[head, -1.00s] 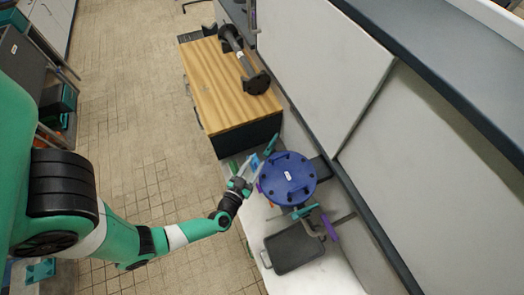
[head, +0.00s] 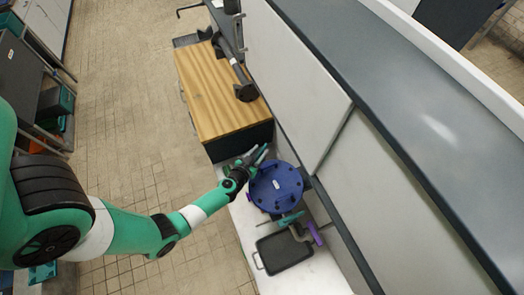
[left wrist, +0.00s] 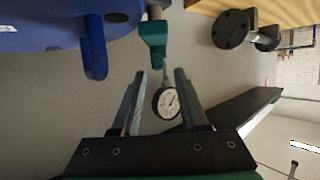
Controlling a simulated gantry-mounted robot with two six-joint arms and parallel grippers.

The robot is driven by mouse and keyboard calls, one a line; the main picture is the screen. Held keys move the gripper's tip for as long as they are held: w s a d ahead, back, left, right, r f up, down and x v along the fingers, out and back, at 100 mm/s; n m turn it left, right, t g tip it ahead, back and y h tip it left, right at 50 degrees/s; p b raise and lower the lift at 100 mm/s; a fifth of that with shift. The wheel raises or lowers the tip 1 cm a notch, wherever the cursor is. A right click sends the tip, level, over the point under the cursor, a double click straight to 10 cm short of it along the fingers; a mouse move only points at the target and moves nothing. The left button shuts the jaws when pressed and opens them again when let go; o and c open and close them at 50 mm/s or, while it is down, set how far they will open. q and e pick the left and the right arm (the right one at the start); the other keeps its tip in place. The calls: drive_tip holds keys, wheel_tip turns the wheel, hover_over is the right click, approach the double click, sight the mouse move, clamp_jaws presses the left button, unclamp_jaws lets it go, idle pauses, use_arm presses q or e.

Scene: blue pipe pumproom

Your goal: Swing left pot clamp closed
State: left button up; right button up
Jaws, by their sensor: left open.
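The blue pot (head: 277,187) with a round bolted lid stands on the white bench, and its edge fills the upper left of the left wrist view (left wrist: 50,28). A teal clamp part (left wrist: 153,40) sticks out beside the pot there, just beyond my fingertips. My left gripper (head: 256,156) is at the pot's upper-left side; in the left wrist view (left wrist: 160,78) its fingers are apart with nothing gripped. A round dial gauge (left wrist: 167,102) shows between them, farther off. Another teal clamp part (head: 290,218) is at the pot's lower side. My right gripper is not in view.
A wooden-topped cabinet (head: 215,95) with a dark flanged pipe (head: 238,75) lies beyond the pot. A dark tray (head: 285,251) and a purple handle (head: 315,233) are in front. White wall panels (head: 300,75) border the right side.

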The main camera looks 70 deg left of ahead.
use_arm(q)
drive_tip(key=shift+b+x, duration=0.3)
drive_tip(key=shift+x, duration=1)
clamp_jaws()
